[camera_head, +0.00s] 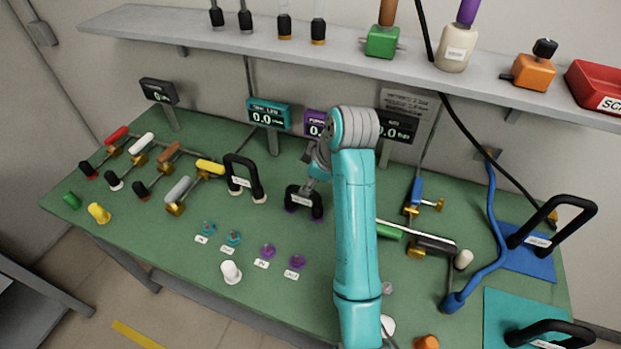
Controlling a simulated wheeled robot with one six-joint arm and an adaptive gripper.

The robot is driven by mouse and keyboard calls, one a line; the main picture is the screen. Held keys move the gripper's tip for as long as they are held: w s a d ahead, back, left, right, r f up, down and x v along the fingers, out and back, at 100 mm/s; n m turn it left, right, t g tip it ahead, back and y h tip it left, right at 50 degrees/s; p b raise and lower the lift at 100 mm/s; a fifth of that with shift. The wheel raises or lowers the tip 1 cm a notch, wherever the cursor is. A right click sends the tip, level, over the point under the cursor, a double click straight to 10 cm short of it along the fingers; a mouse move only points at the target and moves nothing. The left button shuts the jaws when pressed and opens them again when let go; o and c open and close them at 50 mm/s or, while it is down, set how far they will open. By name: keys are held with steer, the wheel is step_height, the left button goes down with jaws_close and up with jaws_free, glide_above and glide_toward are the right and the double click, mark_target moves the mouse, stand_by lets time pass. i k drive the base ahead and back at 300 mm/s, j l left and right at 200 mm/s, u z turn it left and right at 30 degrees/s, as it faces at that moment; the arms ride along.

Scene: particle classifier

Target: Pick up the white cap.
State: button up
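A white cap (230,271) stands upright on the green table (150,230), near its front edge and left of my arm. A cream-white cap (463,259) stands on the right side of the table. A white round thing (388,325) is partly hidden beside the base of my arm, and I cannot tell what it is. My teal arm rises at the centre, and its wrist bends down to the left above a black handle. The gripper's fingers cannot be made out there. The white cap stands apart from my arm, with nothing touching it.
Small teal and purple fittings sit behind the white cap. Yellow (99,213) and green (71,200) caps stand at the left. Black handles (245,180) and valves stand farther back. A grey shelf (200,38) with bottles overhangs the rear. Blue tubing (495,220) lies at right.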

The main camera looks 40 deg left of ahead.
mark_target(229, 269)
steer(key=k+l, duration=0.2)
steer(key=k, duration=0.3)
steer(key=k+l, duration=0.15)
steer(key=k, duration=0.3)
